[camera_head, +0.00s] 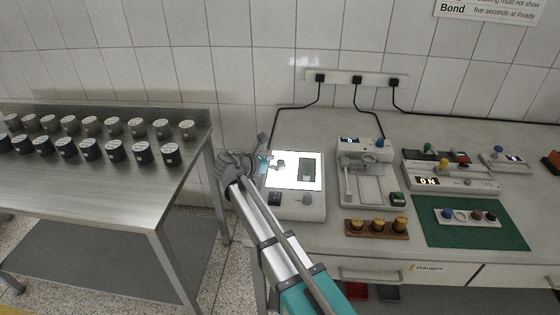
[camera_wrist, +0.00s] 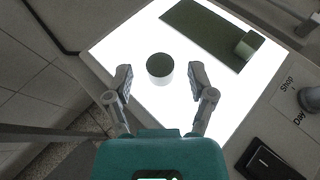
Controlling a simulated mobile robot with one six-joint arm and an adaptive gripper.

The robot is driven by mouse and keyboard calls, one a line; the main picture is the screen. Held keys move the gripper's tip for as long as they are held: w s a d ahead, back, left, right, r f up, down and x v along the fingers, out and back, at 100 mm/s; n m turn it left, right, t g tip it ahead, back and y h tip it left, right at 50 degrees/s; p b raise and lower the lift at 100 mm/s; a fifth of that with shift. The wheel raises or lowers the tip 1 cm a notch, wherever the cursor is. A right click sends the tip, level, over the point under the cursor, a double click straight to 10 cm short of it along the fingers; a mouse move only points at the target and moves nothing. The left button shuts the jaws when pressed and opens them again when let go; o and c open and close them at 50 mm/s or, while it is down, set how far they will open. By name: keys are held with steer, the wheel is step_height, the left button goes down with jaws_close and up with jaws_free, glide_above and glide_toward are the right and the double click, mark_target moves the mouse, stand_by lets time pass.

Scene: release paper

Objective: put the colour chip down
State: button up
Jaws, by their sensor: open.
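A small round piece (camera_wrist: 160,70), dark grey-green on top with a pale side, looks to be the colour chip. In the wrist view it stands over the bright white lit panel (camera_wrist: 115,45), upright and apart from both fingers. My gripper (camera_wrist: 160,78) is open, with one finger to each side of the piece. In the head view my gripper (camera_head: 263,160) is at the left edge of the light box (camera_head: 300,208). A dark green rectangular plate (camera_wrist: 205,28) lies on the panel, with a small cylinder (camera_wrist: 246,46) at its right end.
A black switch (camera_wrist: 268,160) is at the box's front corner. The left metal table (camera_head: 100,190) holds several dark canisters; a gap separates the tables.

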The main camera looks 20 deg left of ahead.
steer(key=p+v, duration=0.3)
steer(key=v, duration=0.7)
